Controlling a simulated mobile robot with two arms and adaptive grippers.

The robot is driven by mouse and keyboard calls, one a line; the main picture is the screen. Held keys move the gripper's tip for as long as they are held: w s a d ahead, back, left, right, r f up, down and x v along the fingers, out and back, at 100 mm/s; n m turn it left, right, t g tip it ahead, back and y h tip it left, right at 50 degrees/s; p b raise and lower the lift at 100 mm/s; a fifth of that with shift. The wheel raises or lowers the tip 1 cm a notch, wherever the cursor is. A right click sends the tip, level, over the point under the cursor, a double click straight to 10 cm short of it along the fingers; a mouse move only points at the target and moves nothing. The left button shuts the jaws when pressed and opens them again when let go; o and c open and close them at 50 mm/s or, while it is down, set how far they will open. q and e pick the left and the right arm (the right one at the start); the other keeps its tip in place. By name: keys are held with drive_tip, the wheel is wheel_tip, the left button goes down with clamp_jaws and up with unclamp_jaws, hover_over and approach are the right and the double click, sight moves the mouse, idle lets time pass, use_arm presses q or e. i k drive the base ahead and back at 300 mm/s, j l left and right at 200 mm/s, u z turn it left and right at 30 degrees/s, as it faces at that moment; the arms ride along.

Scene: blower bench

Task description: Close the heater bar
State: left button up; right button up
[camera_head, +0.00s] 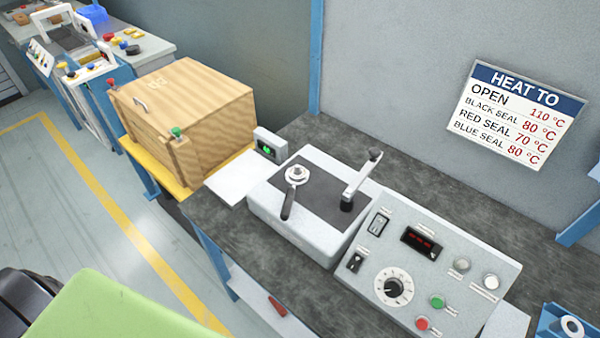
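A white bench unit (290,226) with a dark top plate (318,190) stands on the dark bench. A light grey bar (361,180) rises at a slant from a black base at the right of the plate, with a dark knob at its upper end. It looks raised; I take it for the heater bar, but cannot be sure. At the plate's left is a round metal fitting (297,174) with a black handle (288,204) pointing toward the front. Neither of my grippers shows in the head view.
A control panel (430,275) with a dial, buttons and a red display adjoins on the right. A small box with a green light (269,145) and a wooden crate (190,105) are left. A heat sign (515,115) hangs on the wall. A green surface (115,312) fills the lower left.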

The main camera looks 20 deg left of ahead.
sight(376, 154)
drive_tip(key=k+l+z, duration=0.35)
drive_tip(key=l+z, duration=0.35)
drive_tip(key=k+l+z, duration=0.2)
drive_tip(key=l+z, duration=0.15)
drive_tip(key=l, duration=0.1)
